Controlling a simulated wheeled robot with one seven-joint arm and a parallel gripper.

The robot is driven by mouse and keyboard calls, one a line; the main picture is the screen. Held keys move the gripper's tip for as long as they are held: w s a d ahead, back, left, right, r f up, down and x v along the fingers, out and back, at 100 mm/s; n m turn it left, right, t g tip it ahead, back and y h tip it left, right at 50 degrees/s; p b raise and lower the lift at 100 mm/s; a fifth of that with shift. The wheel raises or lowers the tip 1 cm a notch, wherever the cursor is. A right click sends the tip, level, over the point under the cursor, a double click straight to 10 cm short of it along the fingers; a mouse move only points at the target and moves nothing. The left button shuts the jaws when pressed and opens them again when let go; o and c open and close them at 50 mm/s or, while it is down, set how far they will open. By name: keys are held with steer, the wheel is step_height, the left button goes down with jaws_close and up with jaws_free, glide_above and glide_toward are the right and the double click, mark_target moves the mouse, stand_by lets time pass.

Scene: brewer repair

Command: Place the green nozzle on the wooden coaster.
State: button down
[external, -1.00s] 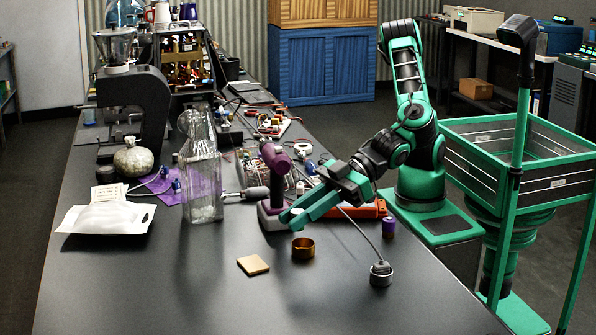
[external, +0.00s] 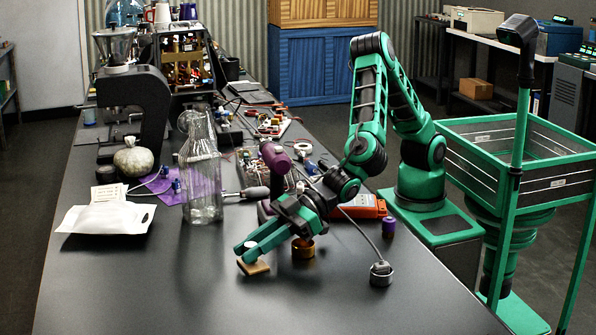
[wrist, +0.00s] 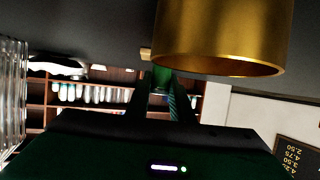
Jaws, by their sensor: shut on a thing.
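The wooden coaster (external: 258,269) lies flat on the dark table in the external view. A small tan edge, likely the coaster (wrist: 146,53), shows beyond my fingertips in the wrist view. My gripper (external: 248,252) reaches down and left, with its fingertips just over the coaster, partly covering it. It is shut on a small green piece, the green nozzle (wrist: 161,76), seen between the fingers in the wrist view. In the external view the nozzle is mostly hidden by the fingers. I cannot tell whether it touches the coaster.
A brass ring (external: 303,248) stands under my wrist, looming large in the wrist view (wrist: 222,35). A silver cylinder with a cable (external: 381,274) is to the right, a glass bottle (external: 202,180) to the left. The front of the table is clear.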

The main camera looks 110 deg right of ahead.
steer(key=shift+f, duration=0.35)
steer(key=c, duration=1.6)
jaws_free()
steer(key=shift+o, duration=0.2)
steer(key=shift+r, duration=0.1)
steer(key=shift+s+r, duration=0.15)
steer(key=shift+s, duration=0.2)
steer(key=v, duration=1.1)
steer(key=shift+s+d, duration=0.1)
steer(key=shift+s, duration=0.05)
